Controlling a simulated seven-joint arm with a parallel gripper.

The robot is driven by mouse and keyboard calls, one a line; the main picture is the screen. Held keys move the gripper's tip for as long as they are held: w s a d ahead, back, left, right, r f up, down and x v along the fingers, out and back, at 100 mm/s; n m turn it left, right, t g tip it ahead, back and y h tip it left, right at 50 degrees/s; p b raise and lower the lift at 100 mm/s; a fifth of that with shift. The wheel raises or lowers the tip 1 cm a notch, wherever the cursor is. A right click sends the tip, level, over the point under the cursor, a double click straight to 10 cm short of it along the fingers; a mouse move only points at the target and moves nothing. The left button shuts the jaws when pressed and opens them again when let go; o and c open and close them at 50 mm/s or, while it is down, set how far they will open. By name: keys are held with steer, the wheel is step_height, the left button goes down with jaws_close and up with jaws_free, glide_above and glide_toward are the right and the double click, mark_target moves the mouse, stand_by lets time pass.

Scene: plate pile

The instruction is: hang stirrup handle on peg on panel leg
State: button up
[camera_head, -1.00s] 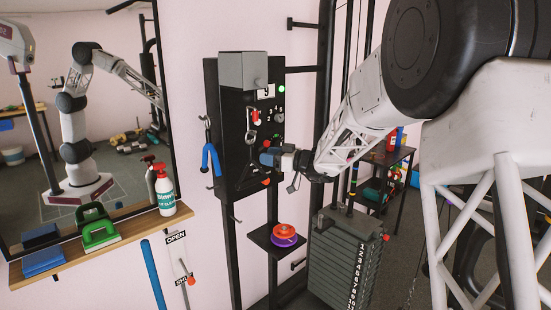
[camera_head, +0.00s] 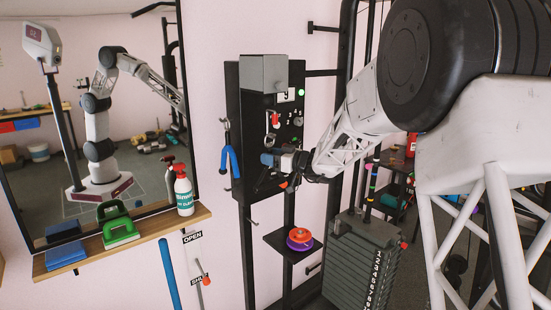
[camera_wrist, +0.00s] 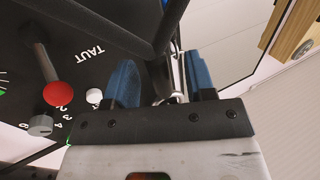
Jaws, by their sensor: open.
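The black stirrup handle (camera_wrist: 139,37) shows in the wrist view as dark bars that meet in front of my gripper. In the head view it is a dark shape (camera_head: 262,181) against the panel (camera_head: 262,140), hard to make out. My gripper (camera_wrist: 162,88) is open, its two blue fingers on either side of a dark bar and a small metal ring. I cannot tell whether they touch it. In the head view my gripper (camera_head: 269,160) is at the panel's lower front. A small peg (camera_head: 254,222) sticks out from the panel leg (camera_head: 249,255), below and left of my gripper.
A blue handle (camera_head: 229,161) hangs at the panel's left edge. A red-knobbed lever (camera_wrist: 57,94) lies close to my fingers. A small shelf (camera_head: 281,243) with orange and purple discs (camera_head: 299,240) is below. A weight stack (camera_head: 358,255) stands right.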

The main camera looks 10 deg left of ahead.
steer(key=shift+w+a, duration=0.1)
steer(key=shift+a, duration=0.2)
steer(key=shift+c, duration=0.2)
stand_by(0.4)
jaws_close()
stand_by(0.4)
